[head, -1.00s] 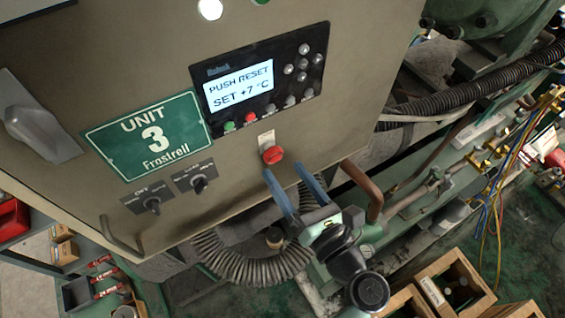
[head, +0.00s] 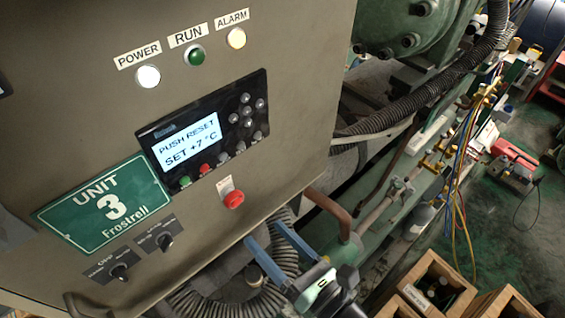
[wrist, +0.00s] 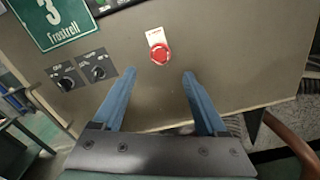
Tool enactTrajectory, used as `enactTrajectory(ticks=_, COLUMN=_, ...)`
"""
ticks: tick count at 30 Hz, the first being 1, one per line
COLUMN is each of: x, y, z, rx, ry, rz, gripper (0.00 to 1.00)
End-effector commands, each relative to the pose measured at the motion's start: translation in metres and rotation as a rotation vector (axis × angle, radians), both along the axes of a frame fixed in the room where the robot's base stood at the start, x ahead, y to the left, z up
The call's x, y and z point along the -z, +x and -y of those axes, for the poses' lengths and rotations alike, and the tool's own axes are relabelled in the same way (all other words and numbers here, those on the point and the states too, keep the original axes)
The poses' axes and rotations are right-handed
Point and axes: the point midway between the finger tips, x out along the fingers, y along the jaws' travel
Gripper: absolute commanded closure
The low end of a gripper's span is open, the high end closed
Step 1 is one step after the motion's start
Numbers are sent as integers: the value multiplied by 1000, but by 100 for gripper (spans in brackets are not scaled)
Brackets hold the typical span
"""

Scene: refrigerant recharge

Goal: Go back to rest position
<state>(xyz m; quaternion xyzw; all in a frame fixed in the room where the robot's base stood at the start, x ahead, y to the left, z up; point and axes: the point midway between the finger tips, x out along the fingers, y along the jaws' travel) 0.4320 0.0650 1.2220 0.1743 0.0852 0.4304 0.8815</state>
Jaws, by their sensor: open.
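My gripper (head: 268,243) has two blue fingers standing apart with nothing between them. It is just below and to the right of the red button (head: 234,199) on the control panel (head: 300,90), apart from it. In the wrist view the red button (wrist: 160,53) shows ahead, above the gap between the open fingers (wrist: 158,78). The display (head: 188,142) reads "PUSH RESET" and "SET +7 °C". The lower part of my arm is cut off at the bottom edge of the head view.
A green sign (head: 105,203) reads "UNIT 3 Frostrell". Two rotary knobs (head: 119,271) sit below it. A copper pipe (head: 328,210) and a ribbed hose (head: 280,262) are close to my gripper. Wooden crates (head: 437,262) stand at the lower right.

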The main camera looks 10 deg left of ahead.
Motion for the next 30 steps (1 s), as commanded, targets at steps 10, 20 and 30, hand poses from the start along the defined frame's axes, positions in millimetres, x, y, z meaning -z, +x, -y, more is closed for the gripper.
enactTrajectory(ticks=10, x=-9, y=24, z=-8, rx=13, ry=-187, rz=176, gripper=25)
enactTrajectory(ticks=20, x=-132, y=126, z=0, rx=243, ry=-1333, rz=1161, gripper=25)
enactTrajectory(ticks=30, x=-353, y=79, z=48, rx=-736, ry=2483, rz=-1460, gripper=25)
